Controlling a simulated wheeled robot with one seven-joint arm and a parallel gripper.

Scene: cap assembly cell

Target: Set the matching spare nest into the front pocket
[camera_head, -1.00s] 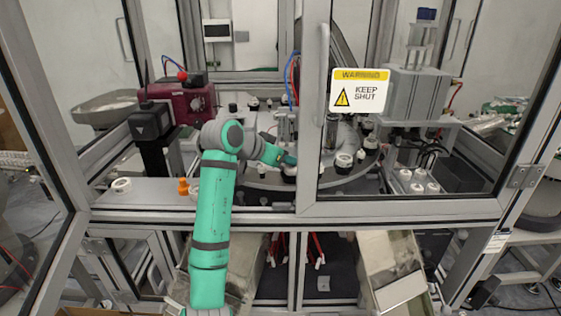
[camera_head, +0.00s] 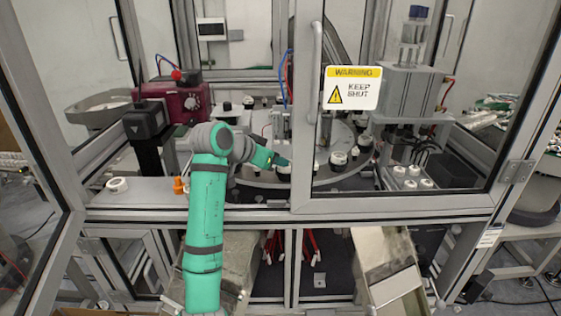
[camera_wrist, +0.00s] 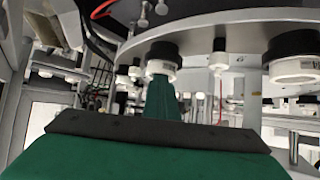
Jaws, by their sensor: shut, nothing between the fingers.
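The round dial plate (camera_head: 330,172) carries several nests, dark bodies with white rings, spaced along its rim. One nest (camera_head: 338,160) stands right of the door post. Another nest (camera_head: 284,172) is at the front rim, just below my gripper (camera_head: 282,161). In the wrist view, the scene looks inverted, and my green gripper (camera_wrist: 162,92) points at a nest (camera_wrist: 163,66) with a white ring. The fingers are shut with nothing held; they overlap this nest in the picture, and I cannot tell whether they touch it. I cannot make out an empty front pocket or which nest is the spare.
A white ring (camera_head: 117,185) and an orange part (camera_head: 178,186) lie on the left front ledge. Several white pieces (camera_head: 412,184) stand behind the right door panel. The door frame post (camera_head: 307,130) with the warning sign (camera_head: 351,88) stands right of my gripper.

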